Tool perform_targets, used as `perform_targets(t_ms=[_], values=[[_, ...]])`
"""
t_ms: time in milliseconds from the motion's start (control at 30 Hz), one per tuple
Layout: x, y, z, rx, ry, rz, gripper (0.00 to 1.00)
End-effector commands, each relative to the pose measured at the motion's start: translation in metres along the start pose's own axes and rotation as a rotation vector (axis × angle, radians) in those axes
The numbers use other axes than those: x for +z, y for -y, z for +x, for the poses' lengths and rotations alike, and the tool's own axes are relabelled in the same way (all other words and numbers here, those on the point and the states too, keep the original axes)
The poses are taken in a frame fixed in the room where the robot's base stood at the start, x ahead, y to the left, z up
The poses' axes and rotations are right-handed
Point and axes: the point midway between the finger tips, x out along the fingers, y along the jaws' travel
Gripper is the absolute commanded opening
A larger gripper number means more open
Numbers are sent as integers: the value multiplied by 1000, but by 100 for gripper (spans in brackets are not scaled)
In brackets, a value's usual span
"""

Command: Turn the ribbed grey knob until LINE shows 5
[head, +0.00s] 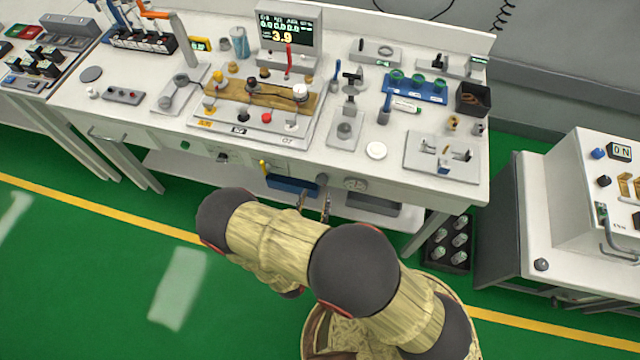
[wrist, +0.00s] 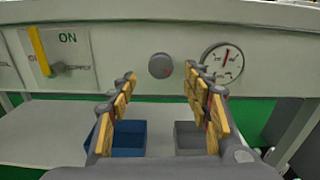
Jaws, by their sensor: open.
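A round grey knob (wrist: 160,66) is on the bench's front panel, between the ON lever and a dial gauge. It also shows in the head view (head: 322,180), small and near my fingers. Its ribs are too fine to make out. My gripper (wrist: 162,82) is open and empty, its two padded fingers pointing at the panel, with the knob between and beyond the fingertips, apart from them. In the head view my gripper (head: 313,206) is low in front of the panel, partly hidden by my arm. The display (head: 290,30) reads 3.9 in large yellow digits.
The gauge (wrist: 222,63) is close right of the knob, partly behind the right finger. A yellow-handled lever (wrist: 40,52) is at left. A blue bin (wrist: 128,138) and a grey bin (wrist: 188,138) stand on the shelf below. The bench top (head: 130,75) is crowded with fittings.

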Motion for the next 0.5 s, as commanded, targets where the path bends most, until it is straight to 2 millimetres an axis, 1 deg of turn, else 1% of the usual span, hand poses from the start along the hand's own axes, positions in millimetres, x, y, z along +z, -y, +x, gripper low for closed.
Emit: perform_targets(t_ms=[100,300,500], values=[[-1,2,18,-6,0,1,49],[-1,2,42,-5,0,0,49],[0,1,57,-3,-1,0,49]])
